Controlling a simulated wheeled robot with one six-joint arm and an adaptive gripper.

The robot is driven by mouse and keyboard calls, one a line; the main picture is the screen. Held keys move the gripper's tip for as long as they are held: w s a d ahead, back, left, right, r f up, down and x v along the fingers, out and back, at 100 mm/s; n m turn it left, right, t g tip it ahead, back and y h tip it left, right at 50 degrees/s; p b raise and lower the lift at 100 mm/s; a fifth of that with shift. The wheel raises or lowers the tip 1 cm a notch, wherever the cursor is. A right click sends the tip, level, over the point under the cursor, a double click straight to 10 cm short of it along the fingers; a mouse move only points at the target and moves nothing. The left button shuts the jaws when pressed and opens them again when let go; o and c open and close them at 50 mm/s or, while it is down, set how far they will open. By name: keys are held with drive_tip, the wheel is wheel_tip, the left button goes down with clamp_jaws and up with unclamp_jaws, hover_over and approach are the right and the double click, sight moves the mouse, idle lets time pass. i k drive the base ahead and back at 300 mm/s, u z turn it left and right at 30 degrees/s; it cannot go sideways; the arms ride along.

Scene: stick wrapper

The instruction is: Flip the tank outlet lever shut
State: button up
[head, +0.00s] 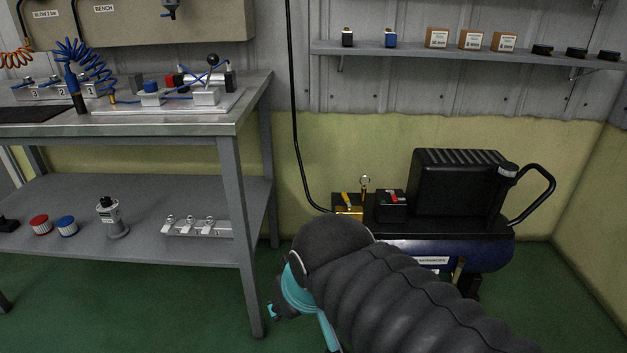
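The tank outlet lever (346,200) is a small yellow handle on brass fittings at the left end of the compressor. It stands tilted, with its upper end leaning left. A black hose runs down the wall to this fitting. The compressor's blue tank (480,254) is partly hidden behind my dark, ribbed arm. Only a small dark and teal part at the end of my arm, perhaps my gripper (278,311), shows low near the bench leg. It is apart from the lever in the picture. Its fingers cannot be made out.
A red switch (393,196) sits on a black box right of the lever, near a brass ring (365,181). A black motor housing (457,182) and handle stand further right. A grey workbench (190,125) stands left. Green floor (560,310) is clear at right.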

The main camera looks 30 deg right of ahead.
sight(344, 195)
drive_tip(key=k, duration=0.5)
drive_tip(key=z, duration=1.6)
drive_tip(key=i, duration=1.25)
drive_tip(key=u, duration=1.7)
